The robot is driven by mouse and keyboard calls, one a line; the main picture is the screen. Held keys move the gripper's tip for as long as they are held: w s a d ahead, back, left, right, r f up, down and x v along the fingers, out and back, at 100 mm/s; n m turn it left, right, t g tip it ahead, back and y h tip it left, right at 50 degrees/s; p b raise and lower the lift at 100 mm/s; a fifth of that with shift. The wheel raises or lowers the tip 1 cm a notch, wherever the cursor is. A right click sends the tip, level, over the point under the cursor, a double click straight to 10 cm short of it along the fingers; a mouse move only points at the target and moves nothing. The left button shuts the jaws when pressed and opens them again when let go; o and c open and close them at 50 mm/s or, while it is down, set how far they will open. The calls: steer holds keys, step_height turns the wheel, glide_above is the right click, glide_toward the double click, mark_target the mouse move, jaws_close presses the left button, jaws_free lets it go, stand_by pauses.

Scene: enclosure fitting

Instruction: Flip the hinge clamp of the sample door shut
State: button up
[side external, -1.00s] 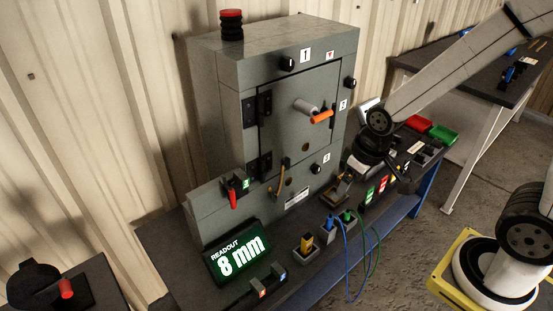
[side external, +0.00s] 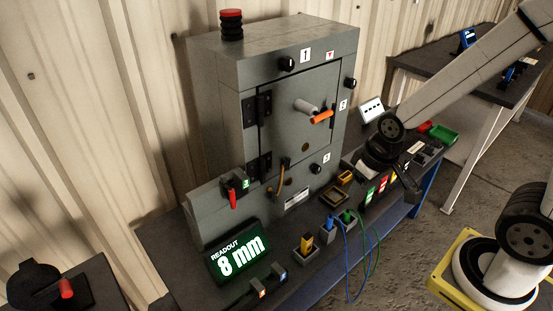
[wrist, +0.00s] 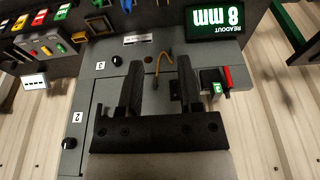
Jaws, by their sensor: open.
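The sample door (side external: 285,130) is in the front of a grey enclosure, with black hinges (side external: 257,107) along its left side. A clamp with a red handle (side external: 233,198) sits beside the lower hinge, by a green label. Its handle hangs down; it also shows in the wrist view (wrist: 227,77), where the scene appears upside down. I cannot tell how firmly the clamp is seated. An orange handle (side external: 321,117) is on the door's right side. My gripper (side external: 407,188) is right of the enclosure in the side view. In the wrist view its fingers (wrist: 159,82) are apart and empty.
A readout showing 8 mm (side external: 238,256) stands at the bench front. Blue and green cables (side external: 347,235) hang over the edge. A brown cable (side external: 281,178) loops below the door. Several coloured controls (side external: 382,185) stand to the right. Space before the door looks clear.

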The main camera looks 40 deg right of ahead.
steer(key=shift+w+d+f, duration=0.1)
steer(key=shift+w, duration=0.1)
steer(key=c, duration=0.3)
steer(key=shift+w+f, duration=0.15)
steer(key=shift+w, duration=0.15)
jaws_close()
steer(key=w+d+f+m+t, duration=0.1)
steer(key=w+f+m+t, duration=0.3)
steer(key=w, duration=0.7)
steer(key=w+a+f+m+t+y, duration=0.1)
steer(key=a+f+m+t+y, duration=0.4)
steer(key=f+m+t+y, duration=0.2)
steer(key=shift+w+a+f+t+y, duration=0.2)
steer(key=shift+w+f+t+y, duration=0.3)
steer(key=shift+f+y, duration=0.9)
steer(key=shift+s+r, duration=0.1)
steer(key=shift+r, duration=0.05)
